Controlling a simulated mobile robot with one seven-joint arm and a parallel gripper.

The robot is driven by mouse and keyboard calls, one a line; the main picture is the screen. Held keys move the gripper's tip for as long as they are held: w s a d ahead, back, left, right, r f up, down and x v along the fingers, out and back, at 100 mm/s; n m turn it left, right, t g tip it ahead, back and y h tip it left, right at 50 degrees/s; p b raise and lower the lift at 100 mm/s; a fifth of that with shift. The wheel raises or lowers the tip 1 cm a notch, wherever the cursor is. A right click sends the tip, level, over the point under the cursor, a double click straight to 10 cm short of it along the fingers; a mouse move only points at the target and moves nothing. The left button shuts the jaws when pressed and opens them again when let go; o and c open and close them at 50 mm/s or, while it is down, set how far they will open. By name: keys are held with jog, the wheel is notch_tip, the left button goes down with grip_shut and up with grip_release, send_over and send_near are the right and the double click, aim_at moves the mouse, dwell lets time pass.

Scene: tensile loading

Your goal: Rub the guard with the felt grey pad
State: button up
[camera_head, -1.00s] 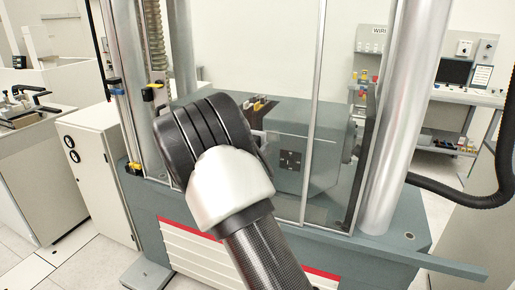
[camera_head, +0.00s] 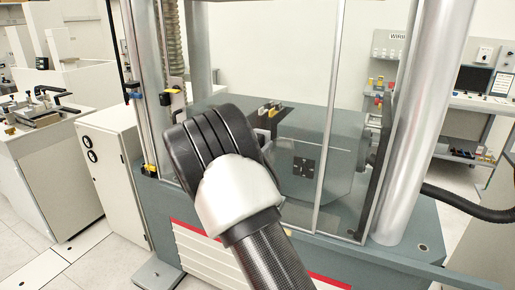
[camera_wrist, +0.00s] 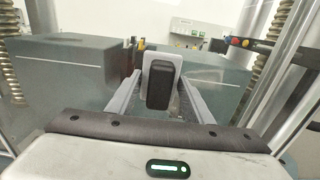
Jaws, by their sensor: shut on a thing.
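The guard (camera_head: 328,120) is a clear panel with thin metal edge strips at the front of the tensile machine, in the head view. In the wrist view, my gripper (camera_wrist: 158,98) is shut on a block with a pale grey body and a black rounded face, which looks like the felt grey pad (camera_wrist: 149,62). The pad is held upright between the two fingers. In the head view my arm hides most of the gripper and the pad. The gripper is close to the guard; I cannot tell whether the pad touches it.
The machine has thick silver columns (camera_head: 418,130) and a grey-green base (camera_head: 400,262). Large grey blocks (camera_wrist: 65,75) stand behind the guard. A white cabinet (camera_head: 113,180) is at left. A bench (camera_head: 470,103) with a monitor is at the back right.

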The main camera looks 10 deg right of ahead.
jog(key=shift+s+d+f+b, duration=0.1)
jog(key=shift+s+d+b, duration=0.45)
jog(key=shift+s+d, duration=0.35)
jog(key=shift+s+d+b, duration=0.55)
jog(key=shift+d, duration=0.55)
jog(key=shift+s+d+b, duration=0.5)
jog(key=shift+s+d, duration=0.2)
jog(key=shift+d, duration=0.25)
jog(key=shift+s+d+b, duration=0.45)
jog(key=shift+s+d, duration=0.25)
jog(key=shift+d, duration=0.3)
jog(key=shift+s+d+b, duration=0.5)
jog(key=shift+s+d, duration=0.2)
jog(key=shift+d, duration=0.25)
jog(key=shift+a, duration=0.1)
jog(key=shift+s+a, duration=0.25)
jog(key=shift+s, duration=0.1)
jog(key=shift+v, duration=2.55)
jog(key=v, duration=0.3)
